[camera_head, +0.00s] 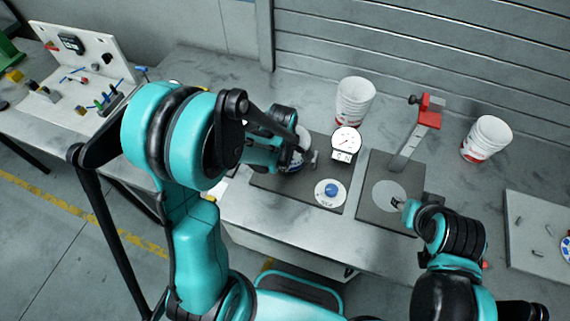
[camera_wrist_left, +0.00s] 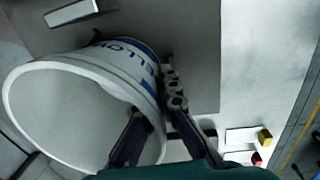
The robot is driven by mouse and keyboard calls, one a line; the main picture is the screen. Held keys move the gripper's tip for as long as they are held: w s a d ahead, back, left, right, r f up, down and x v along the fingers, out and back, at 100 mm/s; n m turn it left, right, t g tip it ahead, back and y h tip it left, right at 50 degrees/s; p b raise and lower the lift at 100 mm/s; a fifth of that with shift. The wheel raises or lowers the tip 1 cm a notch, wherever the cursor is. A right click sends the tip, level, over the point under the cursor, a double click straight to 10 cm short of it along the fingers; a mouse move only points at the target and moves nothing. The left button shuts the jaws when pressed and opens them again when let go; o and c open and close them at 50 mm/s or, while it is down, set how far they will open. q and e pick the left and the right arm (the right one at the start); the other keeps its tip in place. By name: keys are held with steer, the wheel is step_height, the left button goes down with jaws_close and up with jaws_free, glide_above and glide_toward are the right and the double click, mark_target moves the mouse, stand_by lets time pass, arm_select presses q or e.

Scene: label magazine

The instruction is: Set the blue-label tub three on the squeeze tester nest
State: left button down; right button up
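The blue-label tub (camera_wrist_left: 142,72) is white with blue lettering and fills the left of the left wrist view, its open mouth toward the camera. My left gripper (camera_wrist_left: 155,95) straddles the tub's wall, one finger at the mouth side and one along the outside, and looks shut on it. In the head view my left gripper (camera_head: 305,158) is over the dark plate beside the dial gauge (camera_head: 345,145) and mostly hides the tub. I cannot tell whether the tub touches the plate. My right gripper (camera_head: 402,206) is near a grey disc on another dark plate; its fingers are unclear.
A white disc with a blue centre (camera_head: 330,192) lies at the front of the gauge's plate. A red-topped post (camera_head: 420,130) stands on the right plate. Red-marked white tubs (camera_head: 354,103) stand behind, and more (camera_head: 487,138) stand at the right. A pegboard (camera_head: 80,60) is at the left.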

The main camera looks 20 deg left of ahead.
arm_select(q)
steer(key=shift+f, duration=0.1)
steer(key=c, duration=1.7)
jaws_free()
step_height(320, 180, up, 11)
steer(key=s+p, duration=0.1)
steer(key=p, duration=0.2)
steer(key=s+r+m+t, duration=0.2)
steer(key=s+r+m, duration=0.1)
steer(key=m, duration=0.3)
steer(key=s+a+r+m+t, duration=0.1)
steer(key=s+r+m+t, duration=0.1)
steer(key=s+r+m, duration=0.1)
steer(key=s+r+m+t, duration=0.2)
steer(key=s+r+m, duration=0.1)
steer(key=m, duration=0.5)
steer(key=shift+s+a+r+m, duration=0.1)
steer(key=shift+s+a+m, duration=0.05)
steer(key=shift+s, duration=0.25)
steer(key=shift+s+a+m, duration=0.1)
steer(key=shift+s+m, duration=0.05)
steer(key=shift+s, duration=0.25)
